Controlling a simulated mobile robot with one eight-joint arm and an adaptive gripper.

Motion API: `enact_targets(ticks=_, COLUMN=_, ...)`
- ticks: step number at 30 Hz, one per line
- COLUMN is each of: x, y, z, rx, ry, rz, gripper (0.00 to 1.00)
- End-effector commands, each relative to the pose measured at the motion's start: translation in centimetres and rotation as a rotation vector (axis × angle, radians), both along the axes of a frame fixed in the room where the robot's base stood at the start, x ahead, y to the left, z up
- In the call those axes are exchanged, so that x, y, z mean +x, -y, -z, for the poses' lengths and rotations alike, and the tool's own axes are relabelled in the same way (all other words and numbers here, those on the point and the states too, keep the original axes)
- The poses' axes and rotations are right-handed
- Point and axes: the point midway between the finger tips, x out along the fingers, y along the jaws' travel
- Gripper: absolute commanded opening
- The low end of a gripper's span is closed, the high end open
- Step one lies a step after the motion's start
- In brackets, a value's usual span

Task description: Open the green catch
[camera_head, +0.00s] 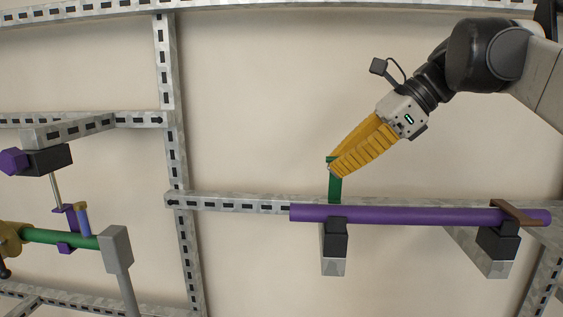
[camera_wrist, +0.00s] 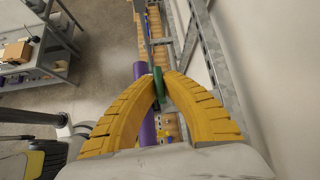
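The green catch (camera_head: 335,187) stands upright at the left part of the purple pipe (camera_head: 420,215), just behind it, above a black block (camera_head: 336,238). My gripper (camera_head: 332,169) reaches down from the upper right, with its yellow ribbed fingers at the upper end of the catch. In the wrist view the fingertips (camera_wrist: 162,77) come together on the green catch (camera_wrist: 158,88), which shows between them. The fingers hide part of the catch's top.
A brown catch (camera_head: 517,213) lies across the pipe's right end, over another black block (camera_head: 498,243). A slotted metal rail (camera_head: 235,204) runs behind the pipe. At left, a green pipe (camera_head: 60,237) sits among purple and grey fittings. The wall area above the rail is clear.

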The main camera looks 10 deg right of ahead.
Motion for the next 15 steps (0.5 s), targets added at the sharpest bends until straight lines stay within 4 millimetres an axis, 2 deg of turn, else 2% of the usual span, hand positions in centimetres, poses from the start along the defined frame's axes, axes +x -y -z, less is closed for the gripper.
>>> enact_targets(ticks=5, x=0.05, y=-0.15, z=-0.36, rx=0.007, ry=0.005, rz=0.000, gripper=0.00)
enact_targets(ticks=8, x=0.05, y=-0.15, z=-0.37, rx=0.007, ry=0.005, rz=0.000, gripper=0.27)
enact_targets(ticks=9, x=0.05, y=-0.13, z=-0.34, rx=0.006, ry=0.004, rz=0.000, gripper=0.32)
enact_targets(ticks=15, x=0.03, y=-0.08, z=-0.21, rx=0.004, ry=0.004, rz=0.000, gripper=0.32)
